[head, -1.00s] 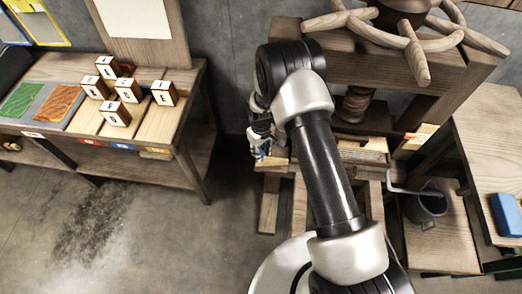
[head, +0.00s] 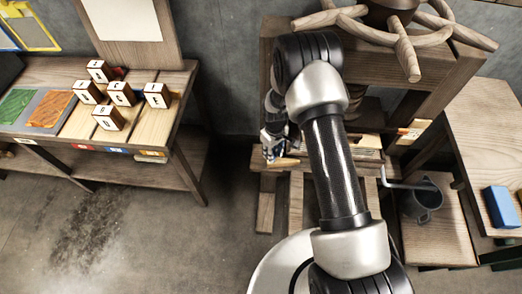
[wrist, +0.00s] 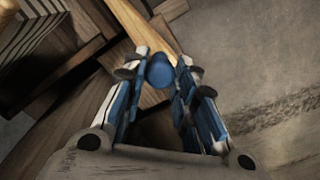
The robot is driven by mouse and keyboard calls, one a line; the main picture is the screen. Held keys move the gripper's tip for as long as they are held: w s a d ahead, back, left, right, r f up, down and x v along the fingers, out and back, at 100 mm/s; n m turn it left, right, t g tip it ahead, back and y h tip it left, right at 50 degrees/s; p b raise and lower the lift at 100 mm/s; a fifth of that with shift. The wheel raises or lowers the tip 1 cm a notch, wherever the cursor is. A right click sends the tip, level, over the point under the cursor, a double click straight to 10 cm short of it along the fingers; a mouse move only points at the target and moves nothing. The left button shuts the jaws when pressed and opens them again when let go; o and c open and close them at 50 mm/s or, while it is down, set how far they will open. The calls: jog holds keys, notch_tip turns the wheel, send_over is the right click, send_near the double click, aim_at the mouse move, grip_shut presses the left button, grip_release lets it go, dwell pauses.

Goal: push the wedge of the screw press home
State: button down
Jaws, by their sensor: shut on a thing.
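The wooden screw press (head: 440,75) stands at the right in the head view, with its spoked wheel (head: 400,40) on top. A pale wooden piece with an orange mark (head: 412,132) sticks out at its right post; I cannot tell whether this is the wedge. My gripper (head: 272,152) is at the left side of the press, low by its bed, partly hidden by my arm. In the wrist view my gripper (wrist: 160,72) is shut on a rounded blue piece (wrist: 160,70) between its fingertips. A pale wooden bar (wrist: 147,50) lies right behind the blue piece.
A bench (head: 190,90) at the left bears several lettered cubes (head: 120,93) and a green and an orange patch. A blue block (head: 502,207) lies on the right table (head: 490,130). The floor between is clear.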

jog(key=shift+d, duration=0.2)
jog(key=c, duration=1.3)
grip_release()
jog(key=shift+d, duration=0.15)
jog(key=shift+r, duration=0.1)
jog(key=shift+r, duration=0.35)
notch_tip(320, 180, up, 11)
jog(key=shift+r, duration=0.1)
